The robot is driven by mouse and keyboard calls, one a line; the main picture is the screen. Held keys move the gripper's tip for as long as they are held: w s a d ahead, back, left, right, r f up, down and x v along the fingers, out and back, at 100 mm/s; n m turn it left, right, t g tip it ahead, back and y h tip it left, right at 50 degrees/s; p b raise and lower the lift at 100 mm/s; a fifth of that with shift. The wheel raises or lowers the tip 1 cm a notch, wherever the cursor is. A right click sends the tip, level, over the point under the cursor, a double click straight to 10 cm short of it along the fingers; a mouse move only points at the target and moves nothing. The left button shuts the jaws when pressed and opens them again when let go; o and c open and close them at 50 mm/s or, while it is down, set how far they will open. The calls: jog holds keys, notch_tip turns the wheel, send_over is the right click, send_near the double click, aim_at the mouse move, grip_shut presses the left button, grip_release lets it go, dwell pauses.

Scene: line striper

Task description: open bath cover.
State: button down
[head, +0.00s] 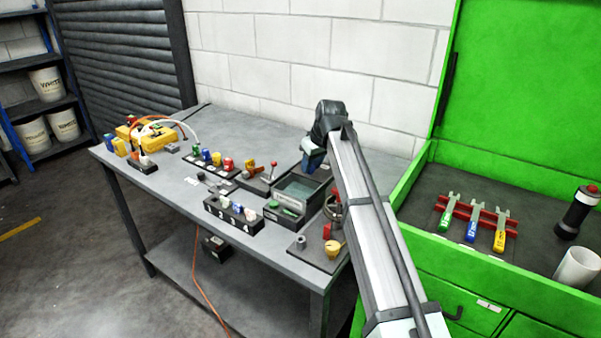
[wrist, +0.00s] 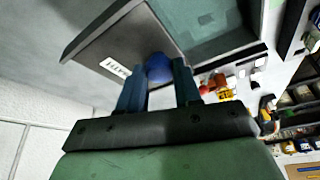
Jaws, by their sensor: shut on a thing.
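The bath (head: 299,188) is a dark box with a teal interior, on the workbench. Its interior shows at the upper right of the wrist view (wrist: 208,26). The bath cover (wrist: 108,48) is a grey plate with a white label and a round blue knob (wrist: 160,68). My gripper (wrist: 159,77) is shut on the blue knob, one blue finger on each side. In the head view my gripper (head: 312,158) is above the back of the bath, and my arm hides part of that area. The cover stands to one side of the open interior; whether its edge touches the bath I cannot tell.
A white block wall rises behind. The green cabinet (head: 500,185) stands at the right with coloured tools.

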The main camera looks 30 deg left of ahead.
jog(key=shift+w, duration=0.5)
jog(key=shift+s, duration=0.1)
jog(key=c, duration=0.8)
grip_release()
jog(key=shift+r, duration=0.1)
jog(key=v, duration=1.3)
jog(key=shift+d+r, duration=0.2)
jog(key=shift+d, duration=0.05)
